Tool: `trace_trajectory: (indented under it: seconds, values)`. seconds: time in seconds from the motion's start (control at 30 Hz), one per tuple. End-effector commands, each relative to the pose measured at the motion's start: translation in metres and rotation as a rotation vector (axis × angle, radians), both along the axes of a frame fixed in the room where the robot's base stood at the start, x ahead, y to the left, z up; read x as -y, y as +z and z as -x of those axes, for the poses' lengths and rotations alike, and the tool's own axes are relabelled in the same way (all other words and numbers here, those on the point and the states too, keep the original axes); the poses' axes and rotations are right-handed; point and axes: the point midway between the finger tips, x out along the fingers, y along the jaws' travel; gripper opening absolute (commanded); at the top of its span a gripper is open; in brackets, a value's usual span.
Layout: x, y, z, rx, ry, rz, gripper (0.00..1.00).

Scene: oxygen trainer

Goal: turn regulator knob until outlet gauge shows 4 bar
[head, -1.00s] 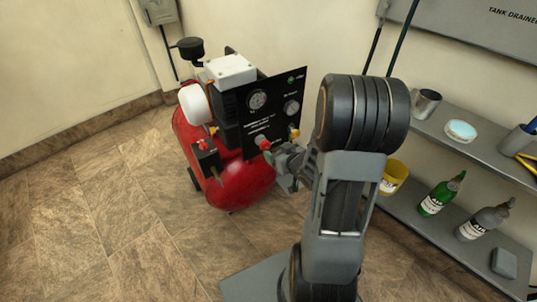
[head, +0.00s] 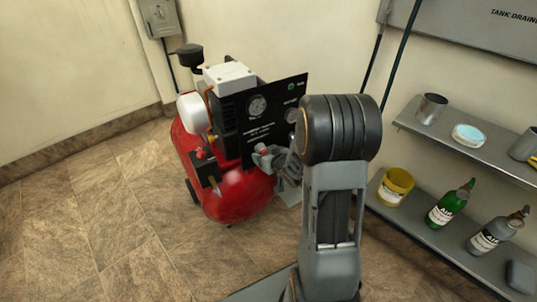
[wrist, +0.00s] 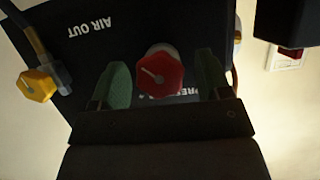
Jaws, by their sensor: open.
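The red regulator knob (wrist: 159,74) sits on the black panel (wrist: 80,50), seen upside down in the wrist view, with a pale pointer line on its face. My gripper (wrist: 165,82) is open, with one green finger pad on each side of the knob and gaps showing between pads and knob. In the head view my gripper (head: 268,158) is at the panel's lower edge, partly hidden by my arm. The panel carries a round gauge (head: 257,106) at left and another gauge (head: 291,115) partly behind my arm. Their readings are too small to tell.
A yellow valve knob (wrist: 37,85) is beside the "AIR OUT" label. The red compressor tank (head: 235,197) stands on the tiled floor. Shelves at right hold a metal cup (head: 431,108), a yellow tub (head: 395,186) and bottles (head: 450,203). Floor at left is clear.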

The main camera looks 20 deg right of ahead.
Motion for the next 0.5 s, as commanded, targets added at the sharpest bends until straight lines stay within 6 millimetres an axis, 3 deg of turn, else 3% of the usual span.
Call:
trace_trajectory:
  seconds: [0.07, 0.5]
  values:
    - [0.0001, 0.0000, 0.0001, 0.000, 0.000, 0.000, 0.69]
    - [0.0003, 0.0001, 0.0002, 0.000, -0.001, 0.000, 0.27]
